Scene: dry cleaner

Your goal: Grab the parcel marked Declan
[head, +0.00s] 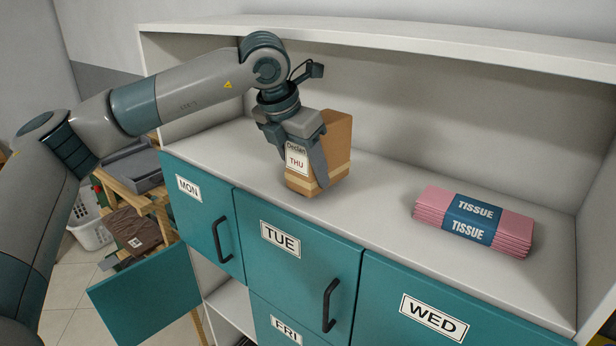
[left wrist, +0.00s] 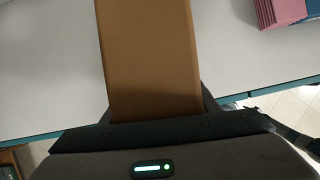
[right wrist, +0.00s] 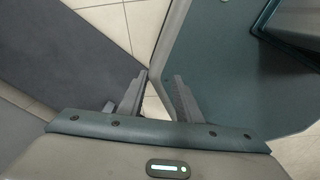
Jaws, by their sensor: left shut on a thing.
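The parcel (head: 338,135) is a brown box with a paler tape band. Its white label (head: 297,158) reads "Declan" and "THU". It stands about upright on the white top shelf of the cabinet; I cannot tell whether its base touches the shelf. My left gripper (head: 300,160) comes from above, shut on the parcel with a finger on either side. In the left wrist view the parcel (left wrist: 150,55) fills the space between the fingers. My right gripper (right wrist: 160,85) shows only in its wrist view, open and empty, its fingers apart.
A pink tissue pack (head: 472,222) lies on the shelf to the right. Teal doors read MON, TUE, WED and FRI; a lower-left door (head: 145,290) stands open. A wooden rack (head: 140,205) and white basket (head: 90,225) stand left. The shelf between parcel and tissues is clear.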

